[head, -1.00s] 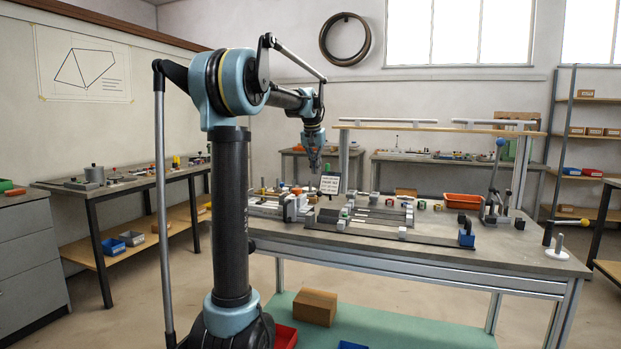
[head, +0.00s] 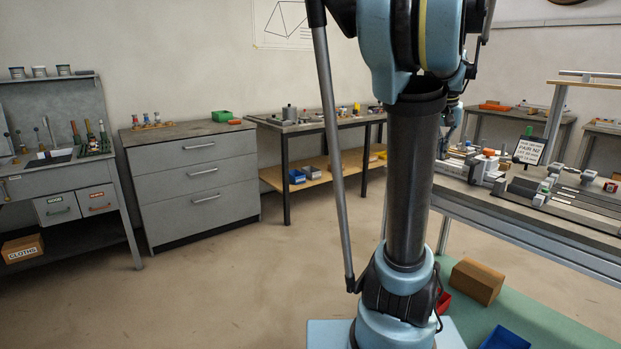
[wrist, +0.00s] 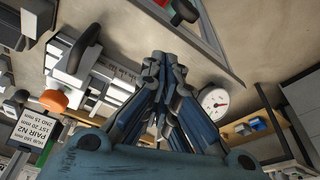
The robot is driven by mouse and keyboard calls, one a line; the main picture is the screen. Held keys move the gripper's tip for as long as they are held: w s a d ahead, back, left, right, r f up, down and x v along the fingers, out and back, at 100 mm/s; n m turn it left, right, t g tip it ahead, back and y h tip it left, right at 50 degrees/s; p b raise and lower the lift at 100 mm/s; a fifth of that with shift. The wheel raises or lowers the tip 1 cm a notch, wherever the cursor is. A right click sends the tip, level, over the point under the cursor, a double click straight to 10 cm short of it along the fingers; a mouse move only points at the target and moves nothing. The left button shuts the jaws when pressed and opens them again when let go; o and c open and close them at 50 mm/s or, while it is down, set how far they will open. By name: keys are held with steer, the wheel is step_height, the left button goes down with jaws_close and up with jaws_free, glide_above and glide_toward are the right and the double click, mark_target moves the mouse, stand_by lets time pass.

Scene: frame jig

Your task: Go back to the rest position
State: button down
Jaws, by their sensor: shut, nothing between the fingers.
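My gripper (wrist: 163,68) fills the middle of the wrist view, its dark and blue fingers drawn together with nothing between them. In the head view a small part of my gripper (head: 446,140) shows just right of my arm's column, by the left end of the jig bench (head: 525,227). It is above or beside the bench edge; the gap is hard to judge. A small sign card (head: 529,150) stands on the bench, and the card also shows in the wrist view (wrist: 32,130) at the left.
A grey drawer cabinet (head: 190,180) and a side table (head: 283,129) stand along the left wall. The floor (head: 240,285) left of my column is clear.

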steer(key=s+a+f+n+y, duration=0.1)
steer(key=s+a+f+n, duration=0.5)
steer(key=s+a+f, duration=1.5)
step_height(320, 180, down, 3)
steer(key=shift+s+a+r+y, duration=0.1)
steer(key=shift+s+a+y, duration=0.25)
steer(key=shift+a, duration=0.45)
steer(key=shift+d, duration=0.1)
